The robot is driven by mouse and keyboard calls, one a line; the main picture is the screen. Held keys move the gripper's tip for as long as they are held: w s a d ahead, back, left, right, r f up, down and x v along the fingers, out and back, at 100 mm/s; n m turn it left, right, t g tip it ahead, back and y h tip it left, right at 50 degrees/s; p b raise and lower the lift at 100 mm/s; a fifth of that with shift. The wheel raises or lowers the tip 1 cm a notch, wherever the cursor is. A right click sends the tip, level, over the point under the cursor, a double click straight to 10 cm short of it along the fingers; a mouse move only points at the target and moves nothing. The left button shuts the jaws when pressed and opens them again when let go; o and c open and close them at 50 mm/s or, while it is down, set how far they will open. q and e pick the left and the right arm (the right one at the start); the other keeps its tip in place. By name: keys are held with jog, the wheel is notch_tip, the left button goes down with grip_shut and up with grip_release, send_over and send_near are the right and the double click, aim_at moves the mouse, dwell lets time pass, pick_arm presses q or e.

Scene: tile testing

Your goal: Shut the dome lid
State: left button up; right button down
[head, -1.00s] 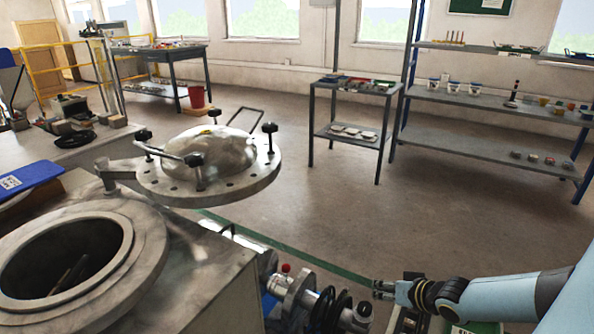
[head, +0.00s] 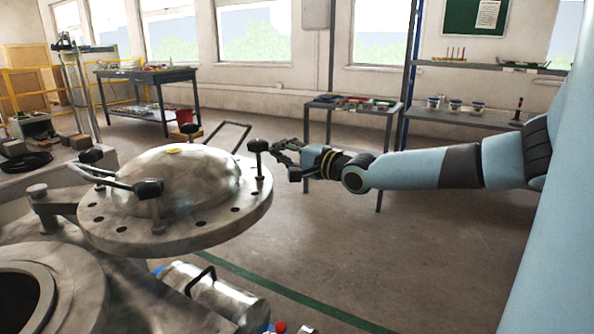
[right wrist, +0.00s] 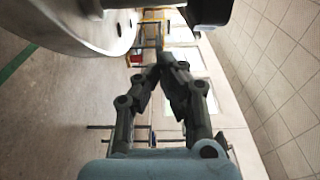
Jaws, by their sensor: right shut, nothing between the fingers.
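The dome lid (head: 185,180) is a grey metal disc with a raised dome, bolt holes and dark knobs round its rim. It stands swung out on a hinge arm (head: 55,205), to the right of the round opening (head: 20,300) of the vessel, which is uncovered. My right gripper (head: 280,150) is shut and empty, just right of the lid's rim beside an upright knob (head: 259,150); I cannot tell whether they touch. In the right wrist view its fingers (right wrist: 165,64) meet, with the lid's flange (right wrist: 85,25) at upper left. My left gripper is out of view.
A horizontal metal cylinder (head: 215,300) lies below the lid. A small table (head: 350,108) and a shelf rack (head: 480,115) stand behind my right arm. A dark workbench (head: 150,77) is at the back left. The floor between is clear.

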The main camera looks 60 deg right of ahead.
pick_arm(q)
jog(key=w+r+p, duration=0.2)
jog(key=p, duration=0.1)
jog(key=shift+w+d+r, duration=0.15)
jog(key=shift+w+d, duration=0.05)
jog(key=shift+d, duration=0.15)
pick_arm(e)
jog(key=a, duration=0.2)
jog(key=s+a, duration=0.1)
jog(key=a, duration=0.1)
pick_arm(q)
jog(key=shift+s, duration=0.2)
pick_arm(e)
jog(key=shift+s, duration=0.1)
